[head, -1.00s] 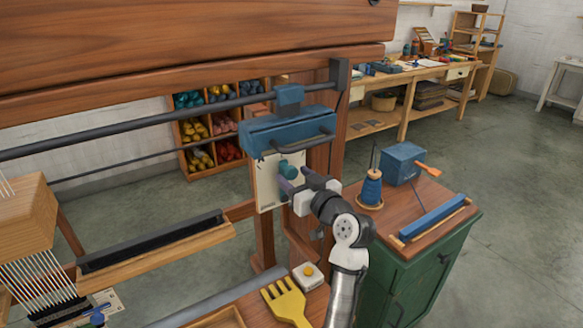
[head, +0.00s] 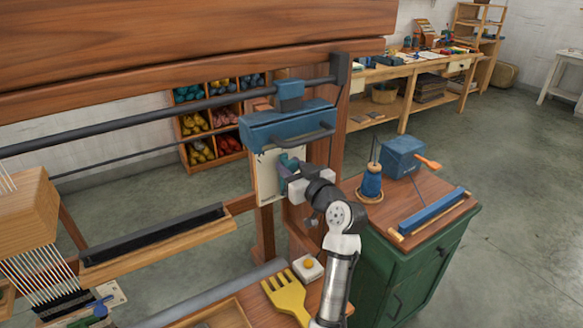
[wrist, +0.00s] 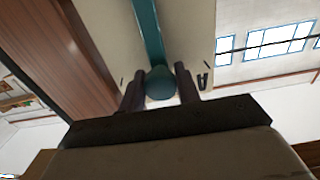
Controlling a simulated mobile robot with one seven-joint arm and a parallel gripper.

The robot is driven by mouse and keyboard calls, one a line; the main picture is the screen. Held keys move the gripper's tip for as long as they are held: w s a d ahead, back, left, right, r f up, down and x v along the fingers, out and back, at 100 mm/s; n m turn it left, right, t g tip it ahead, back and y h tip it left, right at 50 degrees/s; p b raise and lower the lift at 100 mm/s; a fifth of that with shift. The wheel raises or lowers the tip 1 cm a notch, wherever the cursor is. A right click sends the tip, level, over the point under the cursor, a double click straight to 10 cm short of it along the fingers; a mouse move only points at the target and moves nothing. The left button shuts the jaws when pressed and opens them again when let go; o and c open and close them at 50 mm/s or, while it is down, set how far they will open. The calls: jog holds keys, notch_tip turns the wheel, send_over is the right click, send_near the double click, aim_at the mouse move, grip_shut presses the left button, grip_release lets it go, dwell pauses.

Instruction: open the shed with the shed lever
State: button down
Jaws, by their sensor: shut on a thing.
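The shed lever, a teal bar with a rounded knob (wrist: 160,83), stands in front of a cream plate (head: 268,180) under a blue housing on the loom's right post. In the head view the lever (head: 291,156) is partly hidden by my gripper (head: 289,172). The wrist view shows my gripper's two dark fingers (wrist: 160,88) on either side of the knob, shut on it. The bar runs up from the knob across the plate. A small dark mark sits on the plate right of the knob.
The blue housing (head: 288,127) with a dark handle is just above my gripper. A green cabinet (head: 420,262) with a blue spool (head: 372,182) stands to the right. A yellow comb (head: 285,295) lies below, beside my arm.

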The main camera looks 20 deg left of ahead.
jog(key=n+b, duration=0.1)
jog(key=b, duration=0.1)
jog(key=s+a+n+b, duration=0.1)
jog(key=b, duration=0.1)
jog(key=shift+s+f, duration=0.15)
jog(key=shift+f, duration=0.25)
jog(key=s+a+n+b, duration=0.1)
jog(key=n+b, duration=0.1)
jog(key=s+a+n+b, duration=0.1)
jog(key=n+b, duration=0.1)
jog(key=b, duration=0.1)
jog(key=shift+s+f, duration=0.2)
jog(key=shift+f, duration=0.1)
jog(key=c, duration=1)
grip_release()
jog(key=shift+d, duration=0.1)
jog(key=b+v, duration=0.3)
jog(key=v, duration=1)
jog(key=shift+s+d, duration=0.25)
jog(key=shift+s, duration=0.05)
